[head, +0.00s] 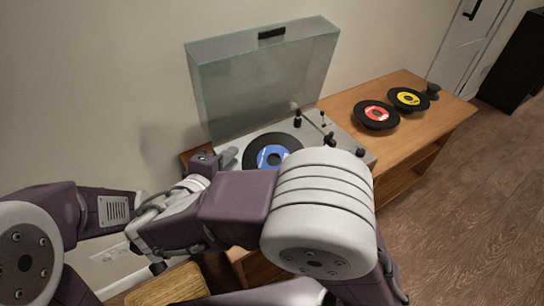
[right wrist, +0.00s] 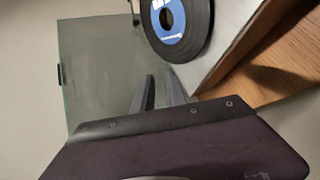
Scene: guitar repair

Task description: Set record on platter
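A black record with a blue label (head: 272,153) lies flat on the grey turntable (head: 368,157), covering the platter. The record also shows in the right wrist view (right wrist: 201,42), close to the fingers. My right gripper (head: 228,157) is at the left side of the turntable, beside the record's left edge. In the right wrist view its two fingers (right wrist: 158,92) stand apart with nothing visible between them. My right arm hides the front of the turntable. My left arm comes in from the left, but I cannot make out its gripper.
The turntable's clear lid (head: 262,80) stands open at the back. Two more records, one with a red label (head: 376,114) and one with a yellow label (head: 409,98), lie on the wooden cabinet (head: 440,115) to the right. The tonearm side has several dark knobs.

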